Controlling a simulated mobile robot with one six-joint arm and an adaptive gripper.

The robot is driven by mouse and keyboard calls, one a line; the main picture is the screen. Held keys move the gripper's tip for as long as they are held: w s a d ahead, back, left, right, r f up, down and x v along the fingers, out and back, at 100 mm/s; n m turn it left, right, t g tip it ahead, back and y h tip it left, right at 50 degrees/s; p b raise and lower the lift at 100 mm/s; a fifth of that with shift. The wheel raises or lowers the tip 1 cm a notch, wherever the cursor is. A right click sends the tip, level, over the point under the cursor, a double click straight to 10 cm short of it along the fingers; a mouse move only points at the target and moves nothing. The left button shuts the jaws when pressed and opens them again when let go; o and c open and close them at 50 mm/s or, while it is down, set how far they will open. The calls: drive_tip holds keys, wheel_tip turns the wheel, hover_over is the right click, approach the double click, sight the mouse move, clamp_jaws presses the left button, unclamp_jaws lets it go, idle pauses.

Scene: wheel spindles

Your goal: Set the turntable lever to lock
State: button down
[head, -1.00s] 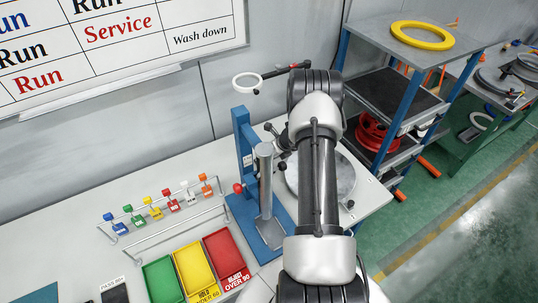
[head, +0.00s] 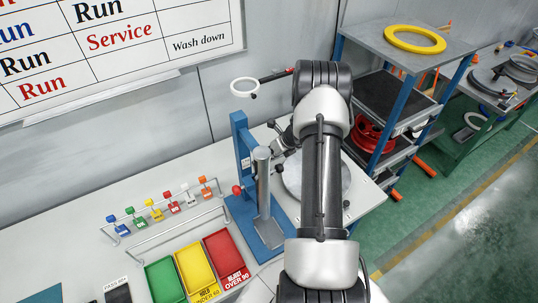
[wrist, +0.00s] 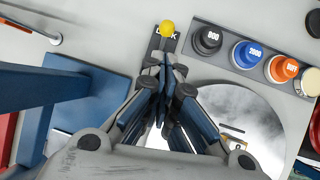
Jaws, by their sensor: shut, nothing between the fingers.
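The lever's yellow ball knob (wrist: 168,28) shows at the top of the wrist view. It overlaps the dark label reading LOCK (wrist: 158,42); the lever's shaft is mostly hidden by my fingers. My gripper (wrist: 167,62) is shut and empty, its fingertips just below the knob in the picture. I cannot tell whether they touch the lever. The round grey turntable (wrist: 240,105) lies to the right of and behind my fingers. In the head view the turntable (head: 348,180) is partly covered by my arm, and the lever is hidden.
A panel of several round buttons (wrist: 247,53) lies right of the knob. A blue stand (head: 243,160) with a metal column stands left of the turntable. Green, yellow and red trays (head: 226,254) and a rack of coloured tags (head: 163,204) are further left.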

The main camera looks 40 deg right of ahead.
wheel_tip(320, 180, up, 9)
drive_tip(key=s+d, duration=0.1)
drive_tip(key=shift+s+p, duration=0.3)
drive_tip(key=shift+p, duration=0.1)
drive_tip(key=shift+f, duration=0.1)
drive_tip(key=shift+s, duration=0.1)
